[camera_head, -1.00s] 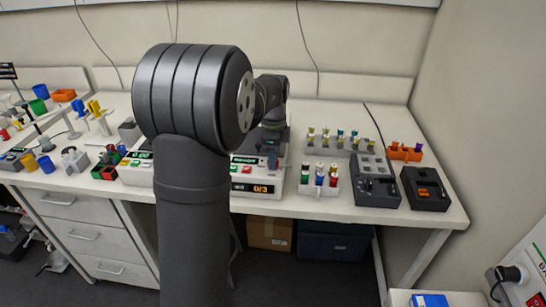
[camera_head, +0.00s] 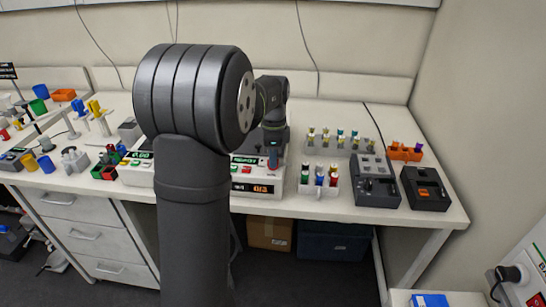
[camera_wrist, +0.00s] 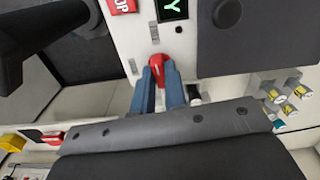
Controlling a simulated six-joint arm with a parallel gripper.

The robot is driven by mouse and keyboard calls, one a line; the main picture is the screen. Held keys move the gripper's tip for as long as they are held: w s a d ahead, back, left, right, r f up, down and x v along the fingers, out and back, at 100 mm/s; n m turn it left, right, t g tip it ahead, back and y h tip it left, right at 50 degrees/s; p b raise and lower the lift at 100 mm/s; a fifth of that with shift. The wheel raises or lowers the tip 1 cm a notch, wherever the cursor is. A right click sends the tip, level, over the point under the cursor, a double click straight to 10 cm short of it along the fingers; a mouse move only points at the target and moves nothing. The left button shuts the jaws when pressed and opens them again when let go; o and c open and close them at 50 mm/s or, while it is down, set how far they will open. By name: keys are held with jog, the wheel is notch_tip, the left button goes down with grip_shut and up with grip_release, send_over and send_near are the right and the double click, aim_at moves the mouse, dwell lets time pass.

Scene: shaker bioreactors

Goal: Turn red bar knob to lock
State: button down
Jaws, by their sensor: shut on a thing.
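The red bar knob (camera_wrist: 157,68) sits on the white front panel of a shaker, in the upper middle of the wrist view. My gripper (camera_wrist: 157,84) has two blue fingers, one on each side of the knob, shut on it. The knob's bar points roughly along the fingers. My arm hides much of the shaker.
A red STOP button (camera_wrist: 122,5) and a green-lettered display (camera_wrist: 172,8) lie close to the knob. A rack of colored-cap vials (camera_head: 319,182) and a grey device (camera_head: 376,183) stand to the right. My arm blocks the centre of the head view.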

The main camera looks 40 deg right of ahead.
jog(key=n, duration=0.8)
jog(key=shift+n, duration=0.3)
jog(key=n, duration=0.4)
jog(key=shift+n, duration=2.2)
jog(key=c, duration=1.5)
grip_release()
jog(key=shift+o, duration=0.2)
jog(key=shift+r, duration=0.15)
